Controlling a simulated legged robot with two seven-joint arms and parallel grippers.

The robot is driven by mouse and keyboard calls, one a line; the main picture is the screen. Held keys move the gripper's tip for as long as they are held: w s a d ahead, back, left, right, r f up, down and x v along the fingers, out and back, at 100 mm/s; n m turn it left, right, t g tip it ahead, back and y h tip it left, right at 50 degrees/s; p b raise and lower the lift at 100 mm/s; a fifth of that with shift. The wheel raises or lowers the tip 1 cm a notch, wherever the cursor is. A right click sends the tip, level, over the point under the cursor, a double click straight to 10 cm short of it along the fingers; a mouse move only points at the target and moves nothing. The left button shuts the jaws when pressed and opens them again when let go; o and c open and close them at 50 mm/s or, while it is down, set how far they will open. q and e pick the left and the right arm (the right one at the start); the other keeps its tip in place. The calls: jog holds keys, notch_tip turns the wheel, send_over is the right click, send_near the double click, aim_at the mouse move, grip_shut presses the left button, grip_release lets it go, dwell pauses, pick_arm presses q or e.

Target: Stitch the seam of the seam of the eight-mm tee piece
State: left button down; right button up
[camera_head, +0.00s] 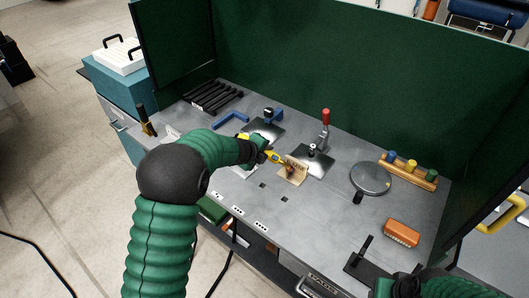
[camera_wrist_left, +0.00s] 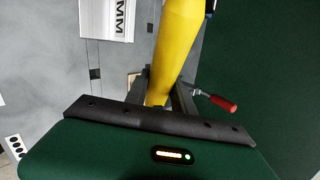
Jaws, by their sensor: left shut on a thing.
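My left gripper (camera_head: 266,153) is shut on a yellow tool (camera_head: 274,157), which points down and right. In the left wrist view the yellow tool (camera_wrist_left: 176,50) stands between the fingers. Its tip is at or just above a small tan block (camera_head: 293,171); I cannot tell whether they touch. The tan block is mostly hidden in the left wrist view. I cannot make out a tee piece or its seam for certain. My right arm's dark end (camera_head: 405,286) shows at the lower right edge; its finger state is unclear.
A red-handled toggle clamp (camera_head: 324,128) stands on the bench behind the tan block. A blue clamp (camera_head: 273,114), a round grey disc (camera_head: 370,179), a wooden rack (camera_head: 410,172) and an orange-brown brush or block (camera_head: 402,233) lie around. Green screens (camera_head: 300,60) close the back.

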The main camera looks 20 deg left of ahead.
aim_at(273, 155)
pick_arm(q)
jog(key=shift+d+r, duration=0.1)
jog(key=shift+d, duration=0.15)
dwell(0.3)
jog(key=shift+s+d, duration=0.15)
jog(key=shift+d, duration=0.4)
jog(key=shift+d+b, duration=0.15)
jog(key=shift+b, duration=0.15)
dwell(0.8)
jog(key=shift+s+d+r, duration=0.1)
jog(key=shift+s+d, duration=0.15)
jog(key=shift+d, duration=0.35)
jog(key=shift+s+a+r, duration=0.15)
jog(key=shift+r, duration=0.05)
dwell(1.2)
jog(key=v, duration=0.1)
jog(key=p+v, duration=0.1)
jog(key=v, duration=0.3)
jog(key=shift+s+a+r+p, duration=0.1)
jog(key=shift+a+r+p, duration=0.1)
jog(key=shift+a+p, duration=0.1)
